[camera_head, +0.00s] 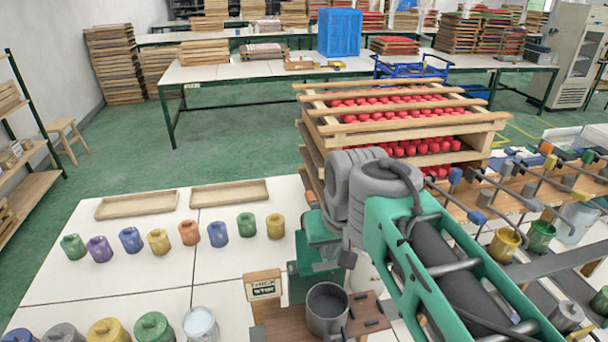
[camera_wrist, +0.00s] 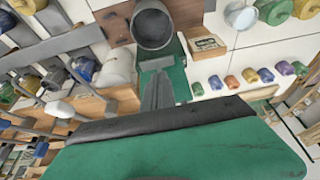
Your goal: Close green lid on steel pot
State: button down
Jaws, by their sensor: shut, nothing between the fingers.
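An open steel pot (camera_head: 327,311) with a dark inside stands upright on a brown wooden board at the front. It also shows in the wrist view (camera_wrist: 153,26) at the top, with no lid on it. A green rounded lid or lidded jar (camera_head: 154,328) stands in the front row left of the pot; a similar green one (camera_wrist: 273,10) shows in the wrist view's top right. I cannot tell whether it is the task's lid. My gripper (camera_wrist: 158,88) is shut and empty, below the pot in the wrist view; the arm hides its fingers in the head view.
A small wooden sign (camera_head: 263,287) stands just left of the pot. A white can (camera_head: 200,325) and several coloured jars fill the front left. A rack of red items (camera_head: 400,105) rises behind my arm. The white table (camera_head: 140,225) has bare space around the jars.

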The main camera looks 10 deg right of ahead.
jog(key=w+r+g+b, duration=0.1)
jog(key=w+r, duration=0.4)
jog(key=w, duration=0.7)
jog(key=w+r+g, duration=0.1)
jog(key=w+r, duration=0.5)
jog(key=w, duration=0.5)
notch_tip(320, 180, down, 9)
jog(key=s+b, duration=0.2)
jog(key=shift+f, duration=0.2)
jog(key=shift+s+b, duration=0.1)
jog(key=shift+b, duration=0.25)
